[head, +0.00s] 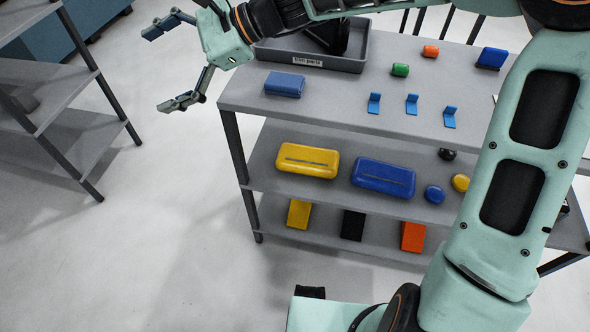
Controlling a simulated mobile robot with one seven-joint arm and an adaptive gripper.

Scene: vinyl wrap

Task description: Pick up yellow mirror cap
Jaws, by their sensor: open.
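Two yellow pieces on the middle shelf could be the yellow mirror cap, and I cannot tell which. One is a large rounded yellow piece (307,161) with a dark line along it, at the shelf's left. The other is a small rounded yellow piece (460,183) at the right, next to a small blue one (434,194) and close to my arm. My gripper (160,70) is open and empty, its fingers spread over the floor, left of the rack's top shelf. It is apart from both yellow pieces.
The top shelf (335,100) bears a grey tray (360,68), blue blocks, small blue brackets, and green and orange pieces. A large blue piece (384,178) lies on the middle shelf. Yellow, black and orange boxes stand below. Another rack (70,140) stands left, with clear floor between.

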